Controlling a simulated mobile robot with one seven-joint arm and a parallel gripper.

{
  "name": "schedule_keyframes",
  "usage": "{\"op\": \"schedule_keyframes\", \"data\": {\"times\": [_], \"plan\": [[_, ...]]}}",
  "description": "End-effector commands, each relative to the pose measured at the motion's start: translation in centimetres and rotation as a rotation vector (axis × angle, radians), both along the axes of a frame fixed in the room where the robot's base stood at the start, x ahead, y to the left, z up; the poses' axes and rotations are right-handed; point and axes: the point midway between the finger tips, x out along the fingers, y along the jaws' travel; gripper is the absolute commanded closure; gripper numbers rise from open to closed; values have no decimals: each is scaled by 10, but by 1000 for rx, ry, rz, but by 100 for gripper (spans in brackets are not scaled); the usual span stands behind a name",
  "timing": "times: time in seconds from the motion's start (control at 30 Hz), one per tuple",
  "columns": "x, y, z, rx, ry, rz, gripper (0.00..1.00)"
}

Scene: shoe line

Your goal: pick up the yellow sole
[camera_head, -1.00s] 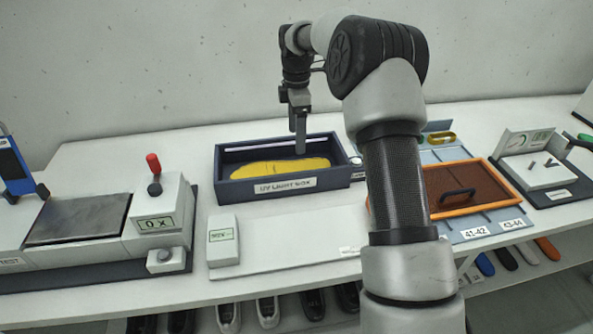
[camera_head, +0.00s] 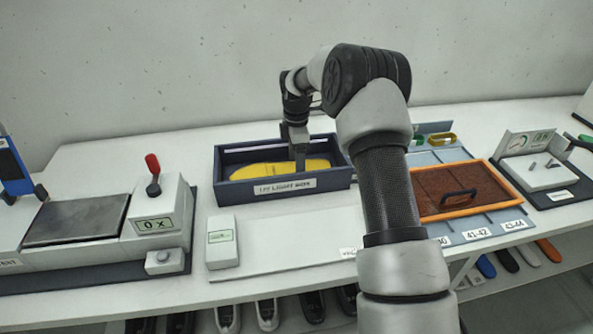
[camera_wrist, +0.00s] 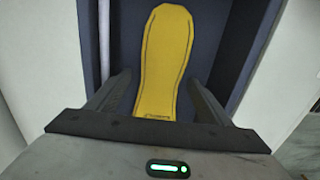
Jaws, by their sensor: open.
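The yellow sole (camera_head: 270,172) lies in the dark blue UV light box (camera_head: 330,180), long side running left to right in the head view. In the wrist view the sole (camera_wrist: 166,62) lies lengthwise between the two fingers. My gripper (camera_head: 300,166) is open and reaches down into the box at the right part of the sole. In the wrist view the fingers of my gripper (camera_wrist: 156,92) stand apart on either side of the sole's near end. I cannot tell whether they touch it.
The box walls (camera_wrist: 218,62) stand close around the fingers. A white panel with a small display block (camera_head: 221,242) lies in front. A press with a red lever (camera_head: 153,168) stands left. An orange-framed tray (camera_head: 452,192) lies right, beyond my arm.

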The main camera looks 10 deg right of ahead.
Motion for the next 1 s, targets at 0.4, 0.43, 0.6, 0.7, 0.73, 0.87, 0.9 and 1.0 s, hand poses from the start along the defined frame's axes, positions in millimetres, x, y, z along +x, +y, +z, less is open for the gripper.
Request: {"op": "schedule_keyframes", "data": {"times": [0.4,0.43,0.6,0.7,0.73,0.87,0.9,1.0], "plan": [[0,0,1,0,-1,0,82],[0,0,1,0,-1,0,82],[1,0,3,0,-2,0,82],[1,0,12,0,-4,-1,82],[1,0,17,0,-4,-1,82],[1,0,43,0,-5,-1,82],[1,0,51,1,-6,-1,82],[1,0,71,1,-5,-1,82]]}}
